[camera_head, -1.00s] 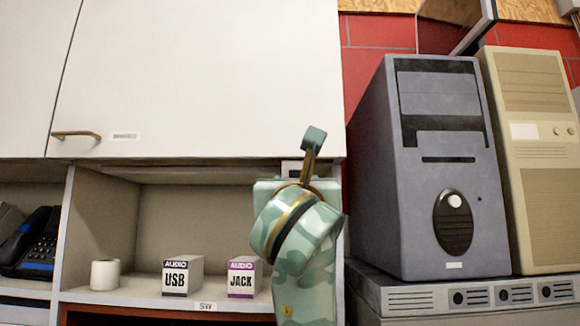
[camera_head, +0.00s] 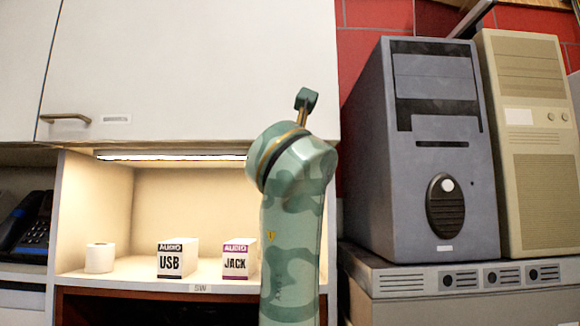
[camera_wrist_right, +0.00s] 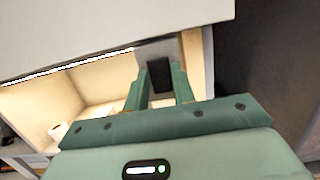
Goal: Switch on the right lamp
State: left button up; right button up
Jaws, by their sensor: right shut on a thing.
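The right lamp (camera_head: 175,157) is a thin strip under the white wall cabinet. It is lit and fills the open shelf below with warm light; its bright strip also shows in the right wrist view (camera_wrist_right: 45,76). My right gripper (camera_wrist_right: 161,78) is at the lamp's right end, just below the cabinet. Its fingers are shut on a small dark switch (camera_wrist_right: 160,76) set on a pale housing. In the head view my right arm hides the gripper and the switch. My left gripper is in neither view.
On the lit shelf stand a white roll (camera_head: 100,258), a USB box (camera_head: 178,259) and a JACK box (camera_head: 238,260). A black phone (camera_head: 30,230) is at the left. Grey (camera_head: 440,165) and beige (camera_head: 535,150) computer towers stand close on the right.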

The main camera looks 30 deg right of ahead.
jog(key=shift+r+g+y, duration=0.2)
jog(key=shift+g+y, duration=0.3)
jog(key=o, duration=1)
jog(key=b+v, duration=0.8)
jog(key=v, duration=0.8)
jog(key=shift+f, duration=0.2)
jog(key=shift+a, duration=0.15)
